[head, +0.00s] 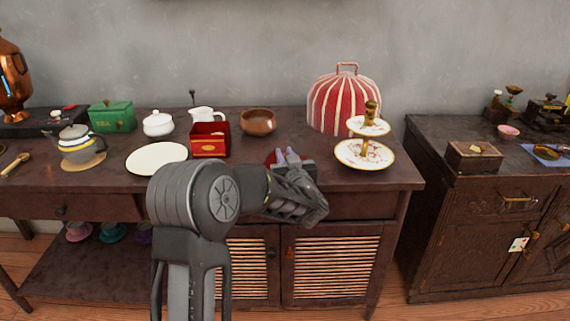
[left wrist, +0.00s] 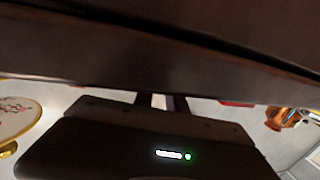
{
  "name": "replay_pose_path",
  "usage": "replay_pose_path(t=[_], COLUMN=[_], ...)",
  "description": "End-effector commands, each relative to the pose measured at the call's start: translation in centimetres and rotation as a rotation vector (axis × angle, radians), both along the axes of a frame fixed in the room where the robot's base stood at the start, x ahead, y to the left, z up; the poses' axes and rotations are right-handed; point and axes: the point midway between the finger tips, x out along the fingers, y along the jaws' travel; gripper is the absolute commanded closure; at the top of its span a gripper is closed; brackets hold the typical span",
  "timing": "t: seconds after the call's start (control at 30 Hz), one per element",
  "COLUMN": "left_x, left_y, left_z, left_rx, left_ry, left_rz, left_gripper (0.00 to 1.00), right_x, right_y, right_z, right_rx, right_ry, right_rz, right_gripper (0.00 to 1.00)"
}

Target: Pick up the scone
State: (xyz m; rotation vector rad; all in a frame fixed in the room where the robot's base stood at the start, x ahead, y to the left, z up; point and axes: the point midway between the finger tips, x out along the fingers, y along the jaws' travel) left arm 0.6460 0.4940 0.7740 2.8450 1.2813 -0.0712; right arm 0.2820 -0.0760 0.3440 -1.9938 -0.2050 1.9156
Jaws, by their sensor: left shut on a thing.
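My left gripper (head: 288,158) is low at the front edge of the dark wooden sideboard, right of the red box. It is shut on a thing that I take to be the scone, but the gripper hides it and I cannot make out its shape. A red thing (head: 270,158), partly hidden, shows just beside the fingers. In the left wrist view the fingers (left wrist: 162,101) show only as dark and pale stubs beyond the gripper body, and no scone can be made out. My right gripper is in neither view.
A gold-rimmed tiered stand (head: 363,155) is close right of the gripper, with a red-striped cosy (head: 344,103) behind. A red box (head: 210,140), white plate (head: 156,158) and brown bowl (head: 258,122) stand to the left. The sideboard's front edge (head: 375,186) is just below the gripper.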

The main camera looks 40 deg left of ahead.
Motion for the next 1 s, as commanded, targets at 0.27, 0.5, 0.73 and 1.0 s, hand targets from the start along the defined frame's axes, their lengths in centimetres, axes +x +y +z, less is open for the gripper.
replay_pose_path(t=[0.27, 0.5, 0.73, 1.0], left_x=[0.0, 0.0, 0.0, 0.0], left_y=[0.0, 0.0, 0.0, 0.0], left_z=[0.0, 0.0, 1.1, 6.1], left_rx=[0.000, 0.001, -0.001, 0.000], left_ry=[0.000, -0.001, -0.002, -0.005], left_rz=[0.000, 0.000, 0.000, -0.001], left_gripper=[1.00, 1.00, 1.00, 1.00], right_x=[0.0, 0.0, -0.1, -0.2], right_y=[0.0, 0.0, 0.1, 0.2], right_z=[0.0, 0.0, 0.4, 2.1], right_rx=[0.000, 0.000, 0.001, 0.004], right_ry=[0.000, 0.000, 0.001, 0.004], right_rz=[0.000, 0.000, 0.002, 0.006], right_gripper=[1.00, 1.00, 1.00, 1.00])
